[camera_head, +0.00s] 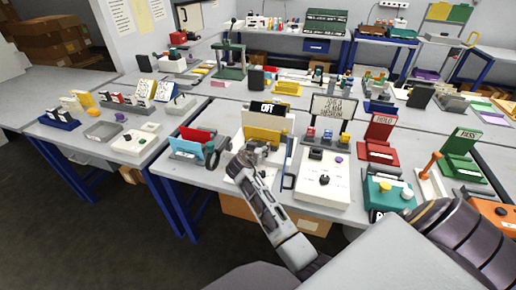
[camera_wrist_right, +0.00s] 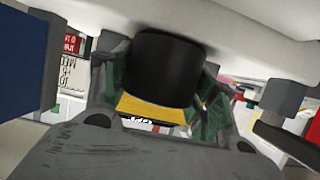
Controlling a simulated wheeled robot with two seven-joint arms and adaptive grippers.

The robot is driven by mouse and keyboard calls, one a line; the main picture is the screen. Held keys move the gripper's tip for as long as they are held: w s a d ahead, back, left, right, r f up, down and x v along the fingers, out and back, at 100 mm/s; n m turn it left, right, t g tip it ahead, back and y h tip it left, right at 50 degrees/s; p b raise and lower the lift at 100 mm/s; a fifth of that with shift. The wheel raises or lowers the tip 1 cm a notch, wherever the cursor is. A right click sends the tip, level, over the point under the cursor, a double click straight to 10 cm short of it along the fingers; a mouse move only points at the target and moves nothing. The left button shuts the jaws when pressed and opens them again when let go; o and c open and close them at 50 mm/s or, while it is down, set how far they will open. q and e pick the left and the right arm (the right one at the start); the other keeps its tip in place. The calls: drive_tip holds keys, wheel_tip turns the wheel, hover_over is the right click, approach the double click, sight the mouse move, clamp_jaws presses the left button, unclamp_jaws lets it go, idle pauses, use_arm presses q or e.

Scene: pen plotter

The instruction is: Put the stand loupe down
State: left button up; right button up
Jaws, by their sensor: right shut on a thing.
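The stand loupe shows as a black cylinder (camera_wrist_right: 166,70) in the right wrist view, between the dark fingers of my right gripper (camera_wrist_right: 160,85), which is shut on it. In the head view my right gripper (camera_head: 252,156) is over the front part of the near table, in front of a cream box with a yellow panel (camera_head: 262,134). The loupe cannot be made out clearly there, and I cannot tell whether it touches the table. My left gripper is not in view.
Left of my gripper stand a red-and-blue file holder (camera_head: 190,146) and a black ring-shaped thing (camera_head: 212,158). On the right are a white box with knobs (camera_head: 322,180) and a red HOLD stand (camera_head: 378,138). Little bare table (camera_head: 203,179) shows near the front edge.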

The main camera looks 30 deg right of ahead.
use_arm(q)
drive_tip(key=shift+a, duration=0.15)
use_arm(e)
drive_tip(key=shift+f, duration=0.1)
drive_tip(key=o, duration=1)
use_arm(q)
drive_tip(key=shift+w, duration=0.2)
use_arm(e)
drive_tip(key=shift+o, duration=0.2)
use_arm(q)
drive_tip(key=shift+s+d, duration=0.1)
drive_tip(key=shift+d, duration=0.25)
use_arm(e)
drive_tip(key=shift+a+r, duration=0.1)
drive_tip(key=shift+r, duration=0.1)
drive_tip(key=shift+s+a+r, duration=0.1)
drive_tip(key=shift+s+a, duration=0.2)
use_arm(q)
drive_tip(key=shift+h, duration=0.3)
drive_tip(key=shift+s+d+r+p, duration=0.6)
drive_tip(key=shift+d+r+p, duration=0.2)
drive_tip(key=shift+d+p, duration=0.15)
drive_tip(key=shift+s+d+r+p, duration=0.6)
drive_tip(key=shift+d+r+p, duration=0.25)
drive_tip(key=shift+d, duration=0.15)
use_arm(e)
drive_tip(key=v, duration=1.1)
